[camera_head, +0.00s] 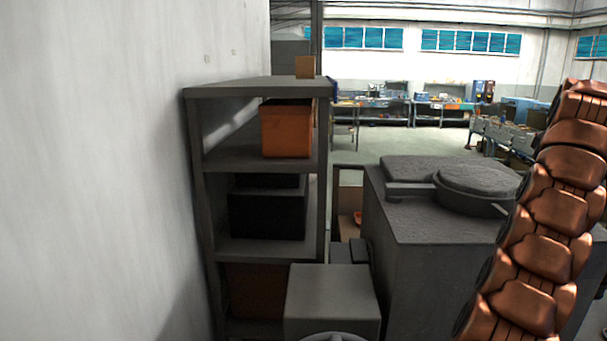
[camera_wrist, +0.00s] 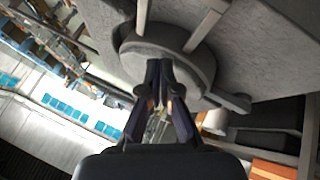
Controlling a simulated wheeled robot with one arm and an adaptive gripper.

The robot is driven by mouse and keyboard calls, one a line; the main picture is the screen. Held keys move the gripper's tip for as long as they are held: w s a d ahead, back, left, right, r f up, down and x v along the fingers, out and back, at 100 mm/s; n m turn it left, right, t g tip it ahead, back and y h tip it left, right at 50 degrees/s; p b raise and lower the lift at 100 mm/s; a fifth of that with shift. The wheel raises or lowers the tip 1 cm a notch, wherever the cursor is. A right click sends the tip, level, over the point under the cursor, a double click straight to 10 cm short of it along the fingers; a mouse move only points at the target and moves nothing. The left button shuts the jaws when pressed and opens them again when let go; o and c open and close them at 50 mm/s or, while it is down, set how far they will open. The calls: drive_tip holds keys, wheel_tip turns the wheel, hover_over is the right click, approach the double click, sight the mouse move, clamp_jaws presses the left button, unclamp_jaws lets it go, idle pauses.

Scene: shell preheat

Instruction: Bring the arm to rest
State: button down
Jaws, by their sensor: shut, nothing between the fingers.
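My gripper (camera_wrist: 159,66) shows in the wrist view, its two dark fingers closed together at the tips with nothing held. Behind the fingertips in that view is the round lid (camera_wrist: 205,62) on the grey block-shaped unit (camera_wrist: 265,45); I cannot tell the gap between them. In the head view the same kind of grey unit (camera_head: 425,265) stands right of centre, with a round lid (camera_head: 485,181) lying flat on its top. My gripper does not show in the head view.
A grey shelf (camera_head: 262,87) beside the white wall (camera_head: 110,150) holds an orange bin (camera_head: 286,130) and dark boxes (camera_head: 268,210). A grey box (camera_head: 332,292) stands in front. Open floor (camera_head: 400,145) and workbenches lie behind. A copper-coloured ribbed form fills the right edge.

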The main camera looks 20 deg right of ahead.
drive_tip(key=w+a+f+y, duration=0.2)
drive_tip(key=w+a, duration=0.1)
drive_tip(key=a, duration=0.6)
drive_tip(key=w+a+f+n+y, duration=0.1)
drive_tip(key=w+a, duration=0.3)
drive_tip(key=a, duration=0.6)
drive_tip(key=w+a+f+y, duration=0.2)
drive_tip(key=w+a, duration=0.1)
drive_tip(key=a, duration=0.6)
drive_tip(key=s+a+f+g, duration=0.1)
drive_tip(key=s+a+f, duration=0.1)
drive_tip(key=a, duration=0.4)
drive_tip(key=s+a+f+g, duration=0.1)
drive_tip(key=a+f, duration=0.1)
drive_tip(key=a, duration=0.4)
drive_tip(key=s+a+f+g+y, duration=0.1)
drive_tip(key=s+a+f, duration=0.3)
drive_tip(key=s+a, duration=0.25)
drive_tip(key=s+a+f+g, duration=0.1)
drive_tip(key=s+a+f, duration=0.2)
drive_tip(key=s+a, duration=0.3)
drive_tip(key=s+a+f+g, duration=0.1)
drive_tip(key=s+a+f, duration=0.2)
drive_tip(key=s, duration=0.6)
drive_tip(key=s+a+f+g, duration=0.1)
drive_tip(key=s+a+f, duration=0.2)
drive_tip(key=s+f, duration=0.5)
drive_tip(key=shift+s+a+m+g+h, duration=0.3)
drive_tip(key=shift+s+g, duration=0.05)
drive_tip(key=shift+g, duration=0.05)
